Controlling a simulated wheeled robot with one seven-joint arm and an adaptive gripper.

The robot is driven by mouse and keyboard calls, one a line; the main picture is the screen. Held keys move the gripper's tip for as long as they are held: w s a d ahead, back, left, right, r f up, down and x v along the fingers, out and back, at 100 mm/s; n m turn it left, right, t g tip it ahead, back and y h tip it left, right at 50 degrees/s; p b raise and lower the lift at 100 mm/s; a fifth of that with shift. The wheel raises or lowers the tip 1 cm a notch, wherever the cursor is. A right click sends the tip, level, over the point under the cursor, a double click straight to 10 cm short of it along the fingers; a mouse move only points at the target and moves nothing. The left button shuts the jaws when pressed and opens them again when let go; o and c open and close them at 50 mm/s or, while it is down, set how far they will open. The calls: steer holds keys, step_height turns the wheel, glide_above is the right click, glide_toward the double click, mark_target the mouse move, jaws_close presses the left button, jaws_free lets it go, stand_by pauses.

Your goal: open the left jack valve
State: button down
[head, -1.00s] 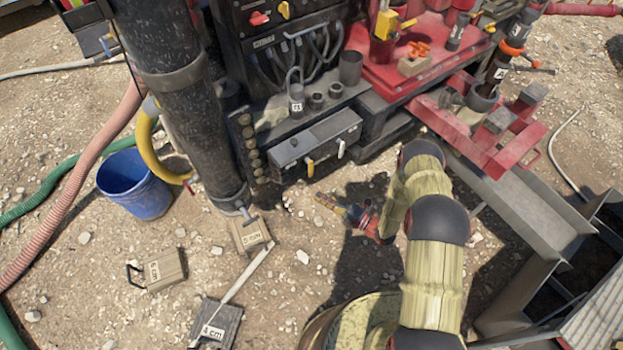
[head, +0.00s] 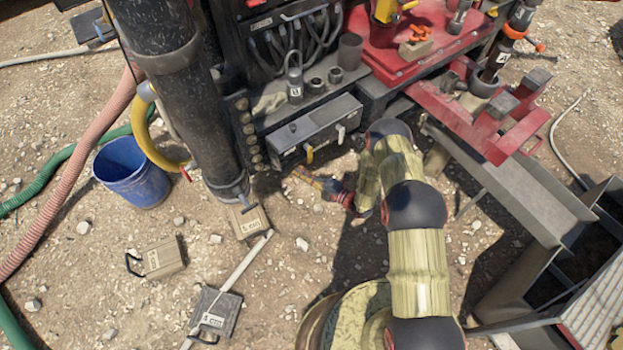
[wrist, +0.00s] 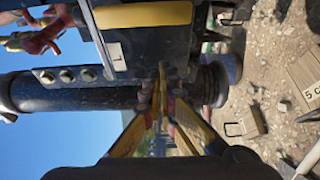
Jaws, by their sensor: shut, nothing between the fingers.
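I cannot identify the levers there.
A thick black column (head: 185,90) stands left of the control box. A red frame (head: 500,135) and a grey steel beam (head: 510,190) lie right of my arm. Gravel below the box is open.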

mark_target(308, 153)
steer(key=w+d+b, duration=0.1)
steer(key=w+d, duration=0.1)
steer(key=shift+w+d, duration=0.3)
steer(key=shift+w, duration=0.05)
steer(key=shift+d, duration=0.2)
steer(key=shift+w+n, duration=0.1)
steer(key=shift+n, duration=0.2)
